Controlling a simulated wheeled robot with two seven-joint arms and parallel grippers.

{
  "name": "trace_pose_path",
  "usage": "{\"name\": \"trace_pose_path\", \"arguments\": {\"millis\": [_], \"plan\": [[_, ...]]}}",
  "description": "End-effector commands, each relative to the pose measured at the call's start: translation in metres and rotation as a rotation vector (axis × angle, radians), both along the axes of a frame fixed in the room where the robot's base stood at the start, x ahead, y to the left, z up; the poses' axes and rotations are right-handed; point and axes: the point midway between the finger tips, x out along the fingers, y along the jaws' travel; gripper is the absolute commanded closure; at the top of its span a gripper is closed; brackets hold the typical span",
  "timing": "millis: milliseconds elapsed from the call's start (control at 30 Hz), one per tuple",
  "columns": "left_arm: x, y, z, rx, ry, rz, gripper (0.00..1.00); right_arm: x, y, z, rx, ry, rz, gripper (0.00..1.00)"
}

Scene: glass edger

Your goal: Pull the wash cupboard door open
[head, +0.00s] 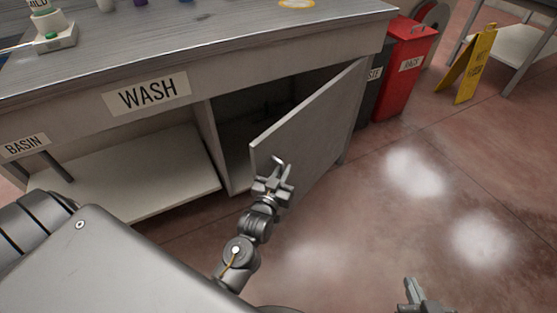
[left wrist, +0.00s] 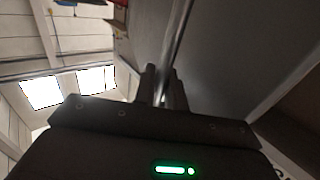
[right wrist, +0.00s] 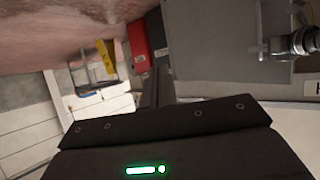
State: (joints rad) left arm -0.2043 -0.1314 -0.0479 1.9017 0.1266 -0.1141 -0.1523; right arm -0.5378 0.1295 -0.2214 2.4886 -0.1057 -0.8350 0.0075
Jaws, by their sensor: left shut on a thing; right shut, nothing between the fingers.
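The wash cupboard door (head: 315,130) is grey and stands partly open, swung outward from its right side under the bench. A small metal handle (head: 278,160) sits near its free edge. My left gripper (head: 274,176) is shut on this handle. In the left wrist view the left fingers (left wrist: 161,88) are close to the door's dark face, and the grip is partly hidden. The door also shows in the right wrist view (right wrist: 205,50), with my left gripper at its handle. My right gripper (head: 412,290) is shut and empty, low over the floor, apart from the door.
The bench (head: 210,35) with the WASH label (head: 148,93) runs above the cupboard. An open shelf (head: 150,185) lies left of it. A red bin (head: 405,75) and a yellow floor sign (head: 475,65) stand at right. The floor (head: 400,200) in front is clear.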

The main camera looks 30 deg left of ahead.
Motion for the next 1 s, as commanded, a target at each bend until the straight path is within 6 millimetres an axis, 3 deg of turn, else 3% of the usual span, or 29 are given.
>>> {"name": "trace_pose_path", "arguments": {"millis": [367,400,733,867,1000], "plan": [[-0.003,0.002,0.0,0.001,0.0,0.012,1.0,-0.002,-0.003,-0.004,-0.009,0.025,-0.007,1.0],[-0.003,0.002,0.0,0.002,0.0,0.012,0.84,-0.002,-0.003,-0.004,-0.009,0.025,-0.007,1.0],[-0.005,0.0,0.0,0.001,0.0,0.008,0.83,-0.002,-0.003,-0.004,-0.009,0.026,-0.007,1.0],[-0.02,-0.002,0.0,0.002,0.003,0.008,0.83,-0.005,-0.008,-0.008,-0.025,0.07,-0.019,1.0],[-0.048,-0.004,0.0,0.002,0.004,0.009,0.83,-0.014,-0.018,-0.019,-0.054,0.156,-0.044,1.0]]}}
